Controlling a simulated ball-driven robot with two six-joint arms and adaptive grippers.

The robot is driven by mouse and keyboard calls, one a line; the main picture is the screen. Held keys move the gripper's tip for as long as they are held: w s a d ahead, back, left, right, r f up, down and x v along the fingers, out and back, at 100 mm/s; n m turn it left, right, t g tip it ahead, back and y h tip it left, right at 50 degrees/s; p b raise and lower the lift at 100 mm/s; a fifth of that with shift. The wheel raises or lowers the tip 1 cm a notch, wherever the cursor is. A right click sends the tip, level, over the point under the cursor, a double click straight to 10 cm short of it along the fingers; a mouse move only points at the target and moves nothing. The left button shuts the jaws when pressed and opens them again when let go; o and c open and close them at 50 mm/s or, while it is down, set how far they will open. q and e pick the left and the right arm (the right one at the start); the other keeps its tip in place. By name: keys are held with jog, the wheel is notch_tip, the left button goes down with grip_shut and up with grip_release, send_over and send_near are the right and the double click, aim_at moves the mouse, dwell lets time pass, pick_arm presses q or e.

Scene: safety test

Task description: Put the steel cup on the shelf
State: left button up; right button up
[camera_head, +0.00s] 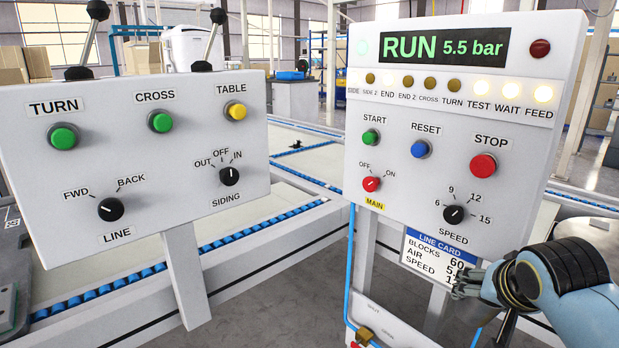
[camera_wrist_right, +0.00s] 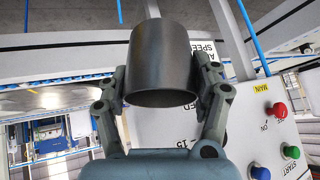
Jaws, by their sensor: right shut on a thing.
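The steel cup (camera_wrist_right: 162,62) is a plain grey metal cup, seen close up in the right wrist view. Its sides sit between the two fingers of my right gripper (camera_wrist_right: 163,95), which is shut on it. In the head view my right gripper (camera_head: 468,284) is at the lower right, in front of the line card below the right control panel. My left gripper is out of view. Racks stand far back, but I cannot tell whether any is the task's shelf.
A left control panel (camera_head: 140,150) with levers and a right control panel (camera_head: 450,130) reading "RUN 5.5 bar" stand close in front. The line card (camera_head: 425,262) hangs below the right one. A conveyor with blue rollers (camera_head: 255,237) runs behind them. Grey floor shows between the posts.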

jog(key=s+a+r+n+g+y, duration=0.1)
jog(key=s+a+r+n+y, duration=0.2)
jog(key=r, duration=0.4)
jog(key=s+a+r+n+g+y, duration=0.1)
jog(key=s+a+r+n+y, duration=0.1)
jog(key=r+n, duration=0.4)
jog(key=s+a+r+n+g+y, duration=0.1)
jog(key=s+a+r+n+y, duration=0.2)
jog(key=r, duration=0.6)
jog(key=shift+s+a+n+y, duration=0.3)
jog(key=shift+a+n+y, duration=0.2)
jog(key=shift+a+n, duration=0.45)
